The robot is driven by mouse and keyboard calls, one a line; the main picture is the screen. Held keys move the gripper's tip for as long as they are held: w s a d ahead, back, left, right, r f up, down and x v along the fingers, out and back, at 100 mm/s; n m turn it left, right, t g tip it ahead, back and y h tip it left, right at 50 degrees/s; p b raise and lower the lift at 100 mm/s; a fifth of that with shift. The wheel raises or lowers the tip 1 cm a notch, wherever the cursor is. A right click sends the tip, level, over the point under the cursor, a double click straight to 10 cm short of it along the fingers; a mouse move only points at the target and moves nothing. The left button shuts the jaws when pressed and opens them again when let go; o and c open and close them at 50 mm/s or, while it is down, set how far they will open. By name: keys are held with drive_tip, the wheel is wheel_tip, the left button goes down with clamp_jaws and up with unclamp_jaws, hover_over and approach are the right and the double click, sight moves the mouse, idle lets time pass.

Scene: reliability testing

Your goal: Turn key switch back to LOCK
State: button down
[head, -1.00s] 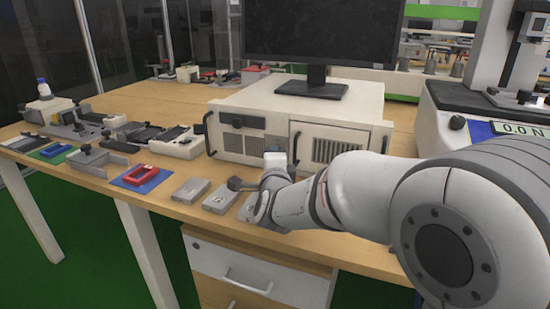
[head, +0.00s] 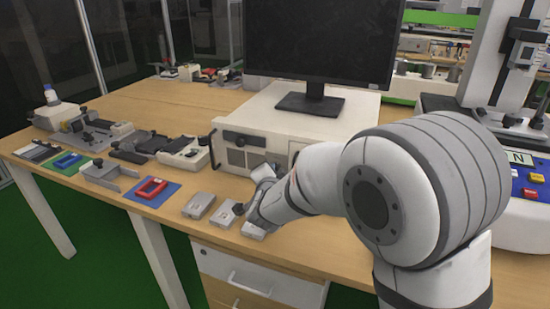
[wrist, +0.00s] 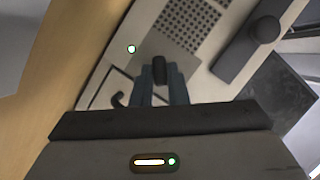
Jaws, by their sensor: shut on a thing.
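The white equipment case (head: 228,156) stands on the wooden bench, with its front panel facing me. In the wrist view, its panel (wrist: 225,12) shows a perforated grille (wrist: 188,22) and a lit green lamp (wrist: 131,48). A small dark key or knob (wrist: 160,69), which looks like the key switch, sits at the tips of my gripper (wrist: 162,84). The blue-grey fingers are shut on it, one on each side. Its position label cannot be read. In the head view, my arm hides the fingertips and the switch.
A monitor (head: 325,40) stands on the case. Small grey boxes (head: 198,205) and a red frame on a blue mat (head: 164,195) lie at the bench's front edge. A test machine (head: 520,212) stands at the right. The dark handle (wrist: 240,48) is beside the grille.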

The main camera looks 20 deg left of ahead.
drive_tip(key=n+p, duration=0.1)
drive_tip(key=p, duration=0.2)
drive_tip(key=n+h+p, duration=0.1)
drive_tip(key=p, duration=0.3)
drive_tip(key=r+n+g+h+p, duration=0.1)
drive_tip(key=n+p, duration=0.1)
drive_tip(key=p, duration=0.1)
drive_tip(key=shift+a+p, duration=0.25)
drive_tip(key=shift+p, duration=0.1)
drive_tip(key=n+h+p, duration=0.1)
drive_tip(key=n+p, duration=0.1)
drive_tip(key=p, duration=0.4)
drive_tip(key=shift+a+f+h, duration=0.1)
drive_tip(key=shift+f+h, duration=0.05)
drive_tip(key=shift+h, duration=0.25)
drive_tip(key=shift+f+n+h+p, duration=0.15)
drive_tip(key=shift+n+h+p, duration=0.15)
drive_tip(key=shift+n+p, duration=0.3)
drive_tip(key=shift+f, duration=0.1)
drive_tip(key=c, duration=1.4)
unclamp_jaws()
drive_tip(key=shift+c, duration=0.2)
drive_tip(key=v, duration=0.7)
drive_tip(key=shift+s+r, duration=0.25)
drive_tip(key=shift+s, duration=0.05)
drive_tip(key=shift+a, duration=0.1)
